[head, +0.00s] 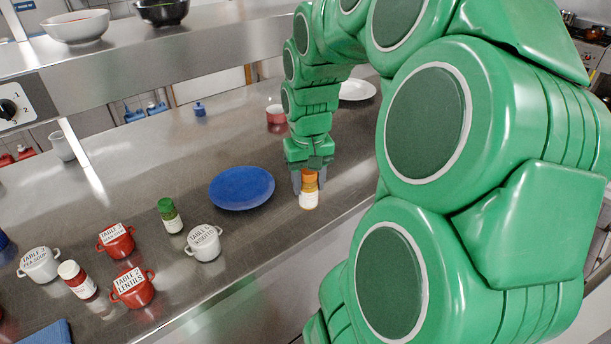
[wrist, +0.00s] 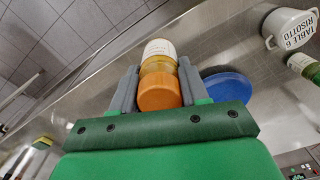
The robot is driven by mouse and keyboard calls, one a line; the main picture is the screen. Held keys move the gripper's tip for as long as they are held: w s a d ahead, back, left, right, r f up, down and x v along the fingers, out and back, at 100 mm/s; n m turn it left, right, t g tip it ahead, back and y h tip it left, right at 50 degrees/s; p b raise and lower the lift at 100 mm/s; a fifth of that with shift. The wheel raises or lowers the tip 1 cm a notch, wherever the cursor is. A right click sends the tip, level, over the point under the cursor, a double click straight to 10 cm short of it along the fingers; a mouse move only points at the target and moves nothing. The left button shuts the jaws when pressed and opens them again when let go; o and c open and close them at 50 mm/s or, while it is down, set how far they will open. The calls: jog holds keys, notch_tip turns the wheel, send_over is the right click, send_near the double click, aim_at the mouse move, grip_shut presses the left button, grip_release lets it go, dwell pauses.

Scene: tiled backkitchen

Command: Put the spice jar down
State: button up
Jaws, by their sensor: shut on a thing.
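The spice jar (head: 309,190) has an orange lid and a pale label over yellowish contents. It is upright at the front of the steel counter, right of the blue plate. My gripper (head: 310,182) points down from above and is shut on the jar. In the wrist view the jar (wrist: 158,90) sits between the two grey fingers of my gripper (wrist: 156,88), lid towards the camera. Its base appears at or very near the counter top; I cannot tell whether it touches.
A blue plate (head: 241,188) lies left of the jar. A white pot (head: 204,243), a green-lidded jar (head: 170,215), red pots (head: 133,287) and a red-and-white jar (head: 77,279) stand further left. The counter's front edge is close.

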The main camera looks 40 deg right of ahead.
jog(key=shift+s+a+r, duration=0.35)
jog(key=shift+s, duration=0.2)
jog(key=shift+s+a+r, duration=0.3)
jog(key=shift+s, duration=0.25)
jog(key=n, duration=0.2)
send_over(239, 184)
notch_tip(239, 184, down, 12)
jog(key=shift+s+f, duration=0.15)
dwell(0.4)
